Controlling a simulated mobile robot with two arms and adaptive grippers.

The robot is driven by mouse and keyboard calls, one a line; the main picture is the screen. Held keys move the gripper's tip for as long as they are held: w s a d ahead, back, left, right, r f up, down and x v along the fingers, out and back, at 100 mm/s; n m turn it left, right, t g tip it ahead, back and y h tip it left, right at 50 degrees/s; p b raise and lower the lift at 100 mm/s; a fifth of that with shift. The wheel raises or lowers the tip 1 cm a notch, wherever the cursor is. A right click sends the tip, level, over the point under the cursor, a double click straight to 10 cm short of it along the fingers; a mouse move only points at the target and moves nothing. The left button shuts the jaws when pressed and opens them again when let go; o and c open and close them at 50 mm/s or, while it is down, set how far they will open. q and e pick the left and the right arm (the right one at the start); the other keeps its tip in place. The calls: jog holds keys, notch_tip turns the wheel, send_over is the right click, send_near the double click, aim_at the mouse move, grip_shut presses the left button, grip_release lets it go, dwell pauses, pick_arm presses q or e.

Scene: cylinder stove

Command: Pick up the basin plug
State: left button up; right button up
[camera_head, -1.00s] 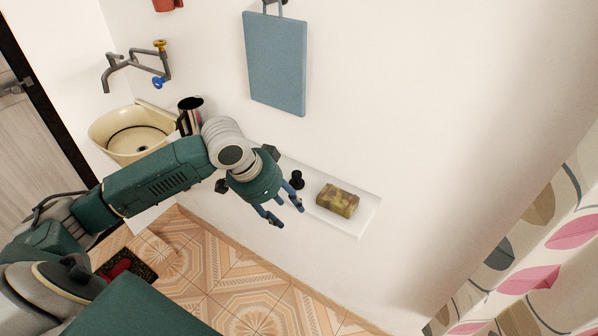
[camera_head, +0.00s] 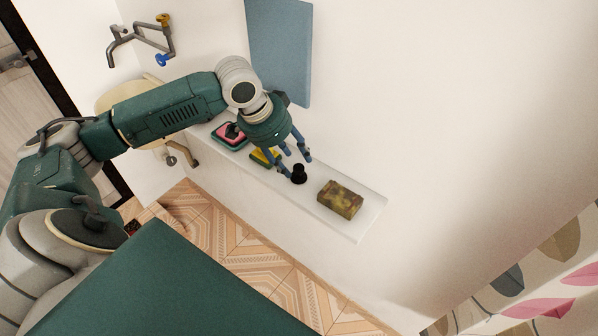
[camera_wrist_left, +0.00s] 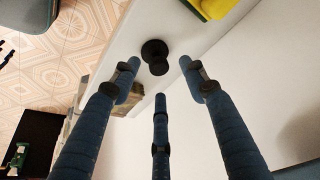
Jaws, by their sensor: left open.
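The basin plug (camera_head: 298,174) is a small black knobbed piece standing on the white wall shelf, left of a mottled brown-green block. My left gripper (camera_head: 293,163) is open, with its blue fingers just above and beside the plug. In the left wrist view the plug (camera_wrist_left: 155,56) lies ahead of the spread fingertips, between the two outer ones, with the third finger below it. No finger visibly closes on it. My right gripper is not in view.
The shelf (camera_head: 350,228) also holds the block (camera_head: 340,199), a yellow sponge (camera_head: 264,157) and a pink-and-teal item (camera_head: 231,136). A blue board (camera_head: 281,50) hangs on the wall behind. A basin (camera_head: 120,98) is partly hidden by my left arm.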

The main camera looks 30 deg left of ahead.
aim_at(297, 168)
pick_arm(q)
jog(key=p+x, duration=0.1)
jog(key=x, duration=0.2)
jog(key=shift+d+f, duration=0.1)
jog(key=shift+f, duration=0.45)
jog(key=shift+w, duration=0.1)
jog(key=shift+c, duration=0.7)
grip_shut()
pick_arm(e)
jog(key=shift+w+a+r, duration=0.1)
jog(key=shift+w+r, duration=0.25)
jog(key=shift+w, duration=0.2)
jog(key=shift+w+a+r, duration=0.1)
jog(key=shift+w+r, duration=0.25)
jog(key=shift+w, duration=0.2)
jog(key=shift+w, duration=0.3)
